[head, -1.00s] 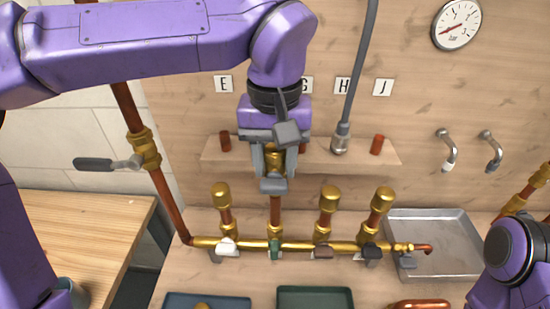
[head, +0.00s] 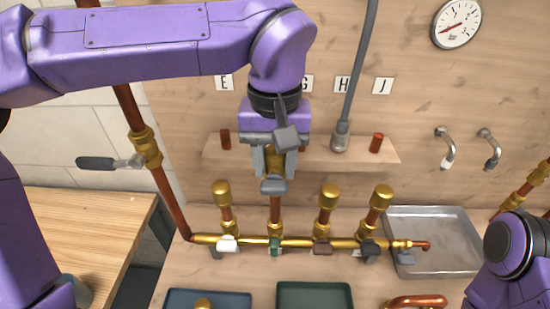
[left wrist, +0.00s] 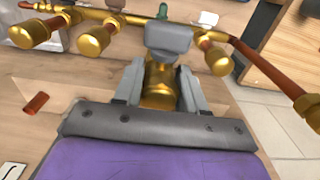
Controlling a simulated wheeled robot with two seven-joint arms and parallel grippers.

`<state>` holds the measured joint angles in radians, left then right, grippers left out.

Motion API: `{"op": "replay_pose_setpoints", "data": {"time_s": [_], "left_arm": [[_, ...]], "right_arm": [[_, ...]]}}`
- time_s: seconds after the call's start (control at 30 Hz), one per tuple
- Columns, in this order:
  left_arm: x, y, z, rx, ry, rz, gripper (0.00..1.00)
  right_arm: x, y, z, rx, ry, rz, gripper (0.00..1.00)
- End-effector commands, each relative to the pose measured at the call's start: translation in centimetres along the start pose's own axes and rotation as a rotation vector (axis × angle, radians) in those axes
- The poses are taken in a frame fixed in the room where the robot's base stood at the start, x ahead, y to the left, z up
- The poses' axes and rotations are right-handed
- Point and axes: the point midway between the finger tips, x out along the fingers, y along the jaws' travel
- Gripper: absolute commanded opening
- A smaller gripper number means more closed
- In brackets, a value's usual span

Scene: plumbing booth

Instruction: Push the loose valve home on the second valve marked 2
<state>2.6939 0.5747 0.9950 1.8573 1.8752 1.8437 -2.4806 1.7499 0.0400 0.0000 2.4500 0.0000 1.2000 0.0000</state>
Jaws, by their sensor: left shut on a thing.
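My left gripper (head: 273,168) is shut on a brass valve with a grey lever (head: 274,185). It holds the valve upright at the top of the second copper riser from the left (head: 275,207). In the left wrist view, the brass valve body (left wrist: 160,88) sits between the two grey fingers, with its grey lever (left wrist: 168,38) beyond. The joint between valve and pipe is hidden, so I cannot tell how deep the valve sits. No mark 2 is readable. My right gripper is out of view.
Brass-capped risers (head: 221,193) (head: 329,195) (head: 381,197) stand on either side along a brass manifold (head: 300,244). A wooden shelf (head: 375,155) is behind. A metal tray (head: 440,235) is at right; blue (head: 230,300) and green (head: 315,297) trays are in front.

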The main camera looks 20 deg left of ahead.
Motion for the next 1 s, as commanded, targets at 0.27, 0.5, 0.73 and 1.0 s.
{"op": "replay_pose_setpoints", "data": {"time_s": [0.27,0.5,0.73,1.0], "left_arm": [[0.7,0.0,0.0,0.000,0.001,0.001,0.00],[1.3,0.0,0.0,0.002,0.002,0.001,0.00],[1.9,0.0,0.0,0.001,0.001,0.001,0.00],[2.6,0.0,0.0,0.000,0.001,0.001,0.00]], "right_arm": [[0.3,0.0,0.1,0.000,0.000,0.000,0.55],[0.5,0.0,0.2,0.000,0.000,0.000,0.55],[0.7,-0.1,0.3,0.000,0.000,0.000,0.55],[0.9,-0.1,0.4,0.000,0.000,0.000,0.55]]}}
